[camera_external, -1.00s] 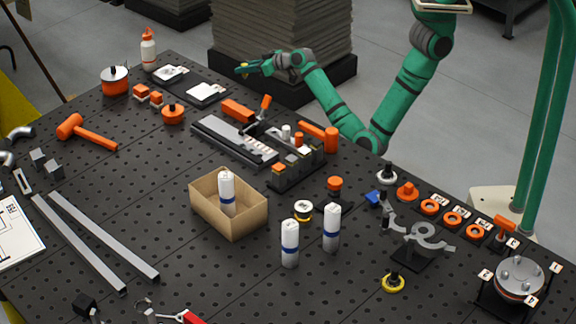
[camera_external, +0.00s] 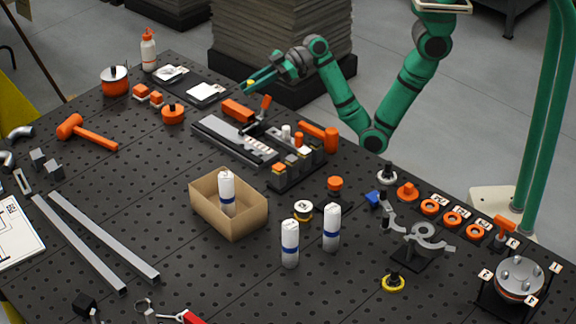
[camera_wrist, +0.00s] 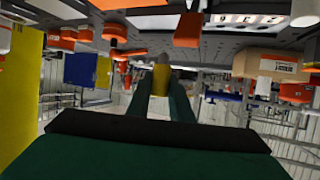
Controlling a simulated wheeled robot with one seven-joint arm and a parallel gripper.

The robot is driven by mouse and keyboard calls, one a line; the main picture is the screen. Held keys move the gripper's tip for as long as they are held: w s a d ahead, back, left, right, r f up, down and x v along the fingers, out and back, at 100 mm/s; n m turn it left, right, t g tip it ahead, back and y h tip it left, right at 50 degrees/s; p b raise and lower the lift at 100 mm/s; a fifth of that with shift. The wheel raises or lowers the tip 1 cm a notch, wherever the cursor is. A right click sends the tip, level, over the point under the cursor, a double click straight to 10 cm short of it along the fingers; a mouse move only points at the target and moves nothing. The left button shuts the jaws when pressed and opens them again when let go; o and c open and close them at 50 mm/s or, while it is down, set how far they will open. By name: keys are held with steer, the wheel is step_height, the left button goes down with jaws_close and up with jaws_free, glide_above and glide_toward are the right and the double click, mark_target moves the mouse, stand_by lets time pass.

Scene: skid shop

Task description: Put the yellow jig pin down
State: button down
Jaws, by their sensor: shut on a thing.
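The yellow jig pin (camera_wrist: 161,80) is between the fingertips of my gripper (camera_wrist: 160,92) in the wrist view, with a grey end pointing up in that picture. In the external view my gripper (camera_external: 249,88) is shut on the pin (camera_external: 250,82), which shows only as a small yellow spot. The gripper is near the far edge of the black perforated table, behind the grey slotted rail fixture (camera_external: 232,138). The gap between the pin and the tabletop is hard to judge. The fingers hide part of the pin.
An orange block (camera_external: 237,111) and a clamp handle (camera_external: 265,103) stand near the gripper. A block rack (camera_external: 296,170) and an orange mallet (camera_external: 318,136) lie to the right. A cardboard box (camera_external: 232,223) holds a white bottle.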

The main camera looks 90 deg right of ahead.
steer(key=s+a+n+g+y, duration=0.1)
steer(key=s+a+n+y, duration=0.1)
steer(key=s+a, duration=0.5)
steer(key=shift+f+n+g+y, duration=0.3)
steer(key=shift+f+g+y, duration=0.05)
steer(key=shift+g+y, duration=0.05)
steer(key=shift+f, duration=0.1)
step_height(320, 180, down, 10)
steer(key=shift+r, duration=0.25)
steer(key=c, duration=1.6)
jaws_free()
steer(key=shift+f, duration=0.15)
steer(key=shift+o, duration=0.6)
steer(key=v, duration=1)
steer(key=shift+s+d, duration=0.3)
steer(key=shift+d, duration=0.05)
